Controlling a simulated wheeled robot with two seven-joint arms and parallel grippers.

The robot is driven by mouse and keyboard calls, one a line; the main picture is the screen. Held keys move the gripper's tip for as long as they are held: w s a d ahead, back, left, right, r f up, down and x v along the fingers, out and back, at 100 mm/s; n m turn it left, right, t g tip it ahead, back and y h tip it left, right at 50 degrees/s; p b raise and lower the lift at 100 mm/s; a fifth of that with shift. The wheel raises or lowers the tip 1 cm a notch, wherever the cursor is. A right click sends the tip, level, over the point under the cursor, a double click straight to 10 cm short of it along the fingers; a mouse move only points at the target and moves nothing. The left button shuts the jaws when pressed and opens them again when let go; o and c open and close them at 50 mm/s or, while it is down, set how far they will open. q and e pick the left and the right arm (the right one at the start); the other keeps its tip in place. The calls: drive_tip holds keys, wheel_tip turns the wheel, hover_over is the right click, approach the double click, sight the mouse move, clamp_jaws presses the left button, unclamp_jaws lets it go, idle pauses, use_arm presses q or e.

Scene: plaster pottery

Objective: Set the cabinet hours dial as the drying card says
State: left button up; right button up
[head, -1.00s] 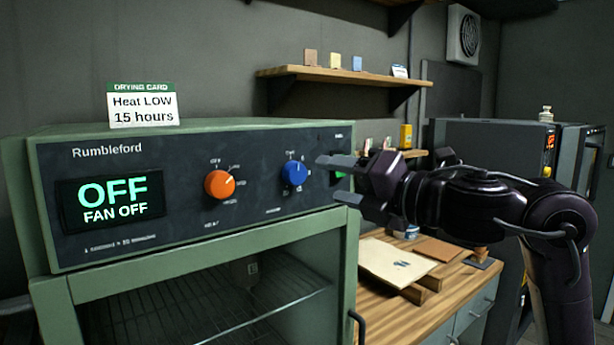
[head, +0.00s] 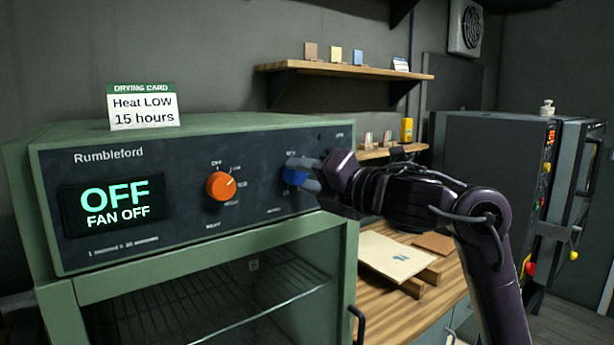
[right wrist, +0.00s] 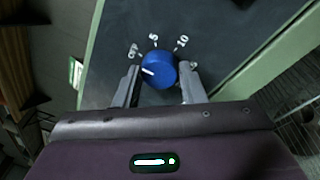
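The green cabinet (head: 250,125) carries a dark front panel. Its blue dial (head: 292,176) sits right of the orange dial (head: 220,186). The display (head: 116,207) reads OFF, FAN OFF. The drying card (head: 143,106) on top reads Heat LOW, 15 hours. My right gripper (head: 304,175) is at the blue dial. In the right wrist view its open fingers (right wrist: 160,88) stand either side of the blue dial (right wrist: 158,70), with a visible gap at least on the right. My left gripper is out of view.
A wooden bench (head: 415,290) with a pale board (head: 397,255) stands right of the cabinet. A shelf (head: 345,72) with small tiles hangs on the back wall. A dark kiln-like unit (head: 485,165) stands at the far right.

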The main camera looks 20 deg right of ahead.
drive_tip(key=c, duration=0.4)
